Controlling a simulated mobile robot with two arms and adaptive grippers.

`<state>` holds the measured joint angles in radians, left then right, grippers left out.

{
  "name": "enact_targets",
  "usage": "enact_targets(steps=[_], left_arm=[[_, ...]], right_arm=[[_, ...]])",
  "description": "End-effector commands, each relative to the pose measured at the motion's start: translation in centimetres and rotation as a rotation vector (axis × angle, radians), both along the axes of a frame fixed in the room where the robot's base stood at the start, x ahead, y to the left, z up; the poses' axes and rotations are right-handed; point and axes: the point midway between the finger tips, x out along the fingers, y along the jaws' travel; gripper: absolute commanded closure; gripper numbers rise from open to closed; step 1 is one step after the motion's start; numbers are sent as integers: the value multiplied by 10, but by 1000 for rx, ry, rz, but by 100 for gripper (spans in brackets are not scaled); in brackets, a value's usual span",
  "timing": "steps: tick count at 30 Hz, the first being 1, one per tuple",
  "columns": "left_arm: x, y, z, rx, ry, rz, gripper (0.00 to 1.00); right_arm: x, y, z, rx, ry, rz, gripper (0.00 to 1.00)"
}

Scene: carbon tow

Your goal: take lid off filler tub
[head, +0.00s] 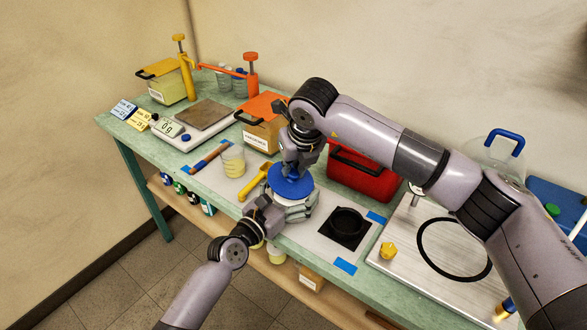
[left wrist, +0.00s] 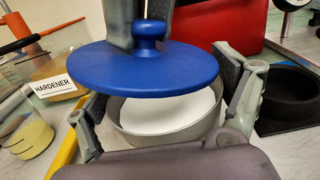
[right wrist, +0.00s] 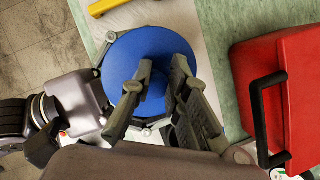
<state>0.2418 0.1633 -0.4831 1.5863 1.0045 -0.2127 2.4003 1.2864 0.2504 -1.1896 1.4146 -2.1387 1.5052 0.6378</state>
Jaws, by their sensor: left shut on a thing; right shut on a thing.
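The filler tub is a low grey round tub (left wrist: 165,137) with white filler inside, seen in the left wrist view. My left gripper (head: 283,207) is shut around its sides over the bench. The blue round lid (head: 291,188) with a knob on top is just above the tub; the left wrist view shows a gap between lid (left wrist: 135,72) and rim, and the lid looks slightly tilted. My right gripper (head: 293,171) comes from above and is shut on the knob; its fingers straddle the knob over the lid (right wrist: 135,55) in the right wrist view. The head view mostly hides the tub.
A red case (head: 362,178) stands close behind, right of the lid. A black round recess on a dark square (head: 346,226) lies to the right. The bench's front edge is near.

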Motion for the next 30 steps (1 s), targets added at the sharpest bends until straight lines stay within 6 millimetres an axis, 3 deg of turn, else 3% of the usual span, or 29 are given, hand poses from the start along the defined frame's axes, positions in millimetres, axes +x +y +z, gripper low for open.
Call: enact_targets(steps=[8, 15, 16, 21, 30], left_arm=[[-1, -1, -5, 0, 12, -3, 62], [-1, -1, -5, -2, 11, -3, 62], [-1, -1, -4, -2, 11, -3, 11], [-1, 0, -2, -3, 7, -2, 0], [0, 0, 0, -5, 2, 0, 0]], right_arm=[[0, 0, 31, -1, 2, -1, 100], [-1, -1, 33, -2, 4, -1, 100], [-1, -1, 33, -2, 4, -1, 100], [-1, -1, 33, -2, 4, -1, 100], [-1, -1, 33, -4, 5, -2, 100]])
